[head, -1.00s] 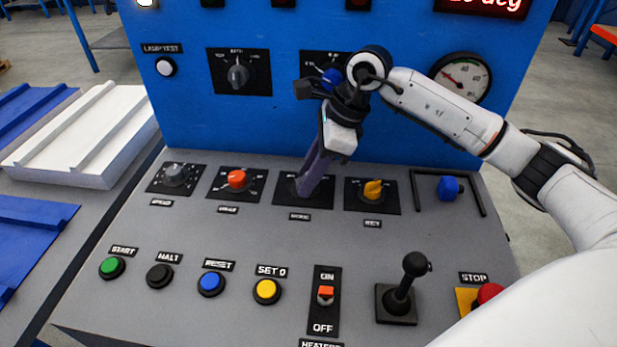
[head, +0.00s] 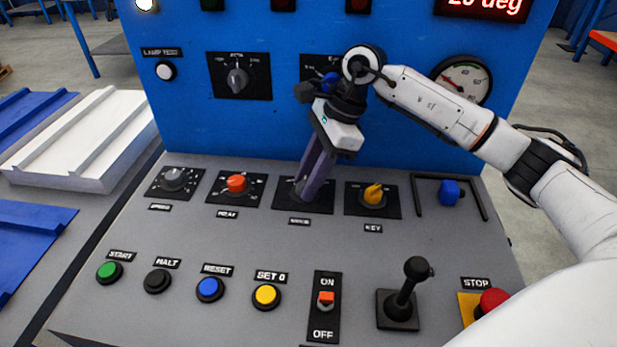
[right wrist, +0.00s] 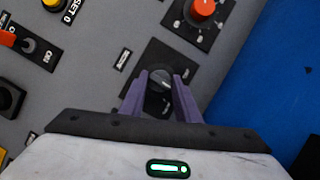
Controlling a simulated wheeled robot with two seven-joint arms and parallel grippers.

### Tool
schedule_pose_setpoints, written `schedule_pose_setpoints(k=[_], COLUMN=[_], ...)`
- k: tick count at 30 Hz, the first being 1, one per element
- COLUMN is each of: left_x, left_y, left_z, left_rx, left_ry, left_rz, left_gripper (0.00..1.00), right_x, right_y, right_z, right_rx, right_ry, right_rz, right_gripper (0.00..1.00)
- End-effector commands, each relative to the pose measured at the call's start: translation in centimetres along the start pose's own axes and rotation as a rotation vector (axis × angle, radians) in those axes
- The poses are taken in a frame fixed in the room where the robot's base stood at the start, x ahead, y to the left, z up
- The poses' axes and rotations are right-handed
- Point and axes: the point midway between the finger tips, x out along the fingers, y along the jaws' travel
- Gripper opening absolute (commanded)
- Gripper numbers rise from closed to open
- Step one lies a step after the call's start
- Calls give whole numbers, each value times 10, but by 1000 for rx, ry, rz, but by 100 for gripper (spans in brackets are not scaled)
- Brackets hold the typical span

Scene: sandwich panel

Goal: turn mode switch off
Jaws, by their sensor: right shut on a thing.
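The mode switch is a dark rotary knob on a black square plate (head: 322,203), third in the upper row of the sloped grey console. In the head view my right gripper (head: 304,196) reaches down onto it and hides most of the knob. In the right wrist view the mode knob (right wrist: 160,80) sits between the two purple fingers of my right gripper (right wrist: 160,92), which are shut on it. The plate's markings are mostly hidden, so I cannot read the knob's setting. My left gripper is not in view.
The orange knob (head: 236,183) is left of the mode switch and the yellow key switch (head: 373,194) is right. The blue upright panel (head: 200,125) rises behind.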

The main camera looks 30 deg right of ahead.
Motion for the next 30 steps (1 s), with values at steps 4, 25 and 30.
schedule_pose_setpoints(k=[4,25,30], left_x=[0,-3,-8], left_y=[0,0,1], left_z=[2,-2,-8], left_rx=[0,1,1], left_ry=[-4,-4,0], left_rz=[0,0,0], left_gripper=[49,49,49], right_x=[-1,0,-1], right_y=[0,2,4], right_z=[0,0,1], right_rx=[0,140,318], right_ry=[-1,1,1], right_rz=[-2,-58,-132], right_gripper=[47,47,47])
